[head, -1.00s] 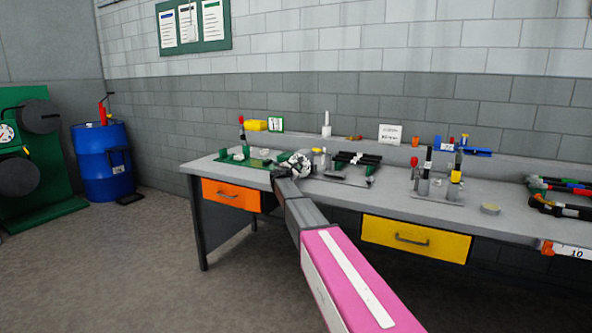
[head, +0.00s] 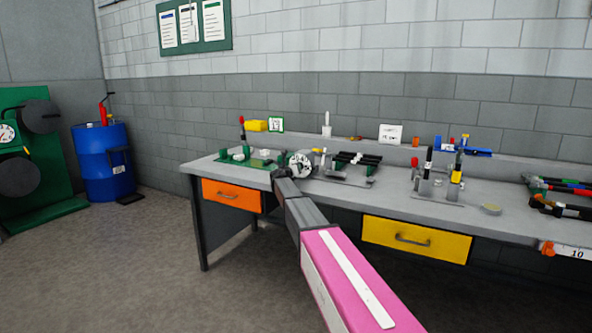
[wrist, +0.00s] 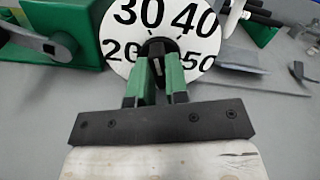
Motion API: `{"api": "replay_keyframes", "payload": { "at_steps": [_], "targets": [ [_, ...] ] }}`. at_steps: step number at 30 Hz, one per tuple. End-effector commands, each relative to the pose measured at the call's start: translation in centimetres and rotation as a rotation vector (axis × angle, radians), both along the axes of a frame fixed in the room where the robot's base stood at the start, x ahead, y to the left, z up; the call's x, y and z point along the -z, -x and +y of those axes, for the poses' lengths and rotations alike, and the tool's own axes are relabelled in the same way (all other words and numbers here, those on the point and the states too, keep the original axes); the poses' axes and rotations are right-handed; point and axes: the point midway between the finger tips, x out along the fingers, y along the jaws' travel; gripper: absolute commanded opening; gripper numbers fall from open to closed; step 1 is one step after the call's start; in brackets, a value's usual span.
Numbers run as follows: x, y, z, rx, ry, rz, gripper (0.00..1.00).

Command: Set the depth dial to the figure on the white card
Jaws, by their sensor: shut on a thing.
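The depth dial (wrist: 118,38) is a white disc with black figures; 20, 30, 40 and 50 show in the wrist view. It also shows in the head view (head: 301,164), standing on the bench. My gripper (wrist: 158,68) has its green-padded fingers shut on the dark knob (wrist: 154,46) at the dial's middle. The fingers and knob cover the lower middle of the disc, and I cannot tell exactly which figure is set. A white card (head: 390,134) stands at the back of the bench; its writing is too small to read.
A grey lever (wrist: 33,43) on a green block lies left of the dial.

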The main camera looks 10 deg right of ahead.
Motion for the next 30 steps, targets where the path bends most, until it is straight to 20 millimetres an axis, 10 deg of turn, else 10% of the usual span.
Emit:
{"api": "replay_keyframes", "payload": {
  "at_steps": [30],
  "targets": [
    [0.31, 0.10, 0.14, 0.000, 0.728, 0.533, 0.00]
  ]
}}
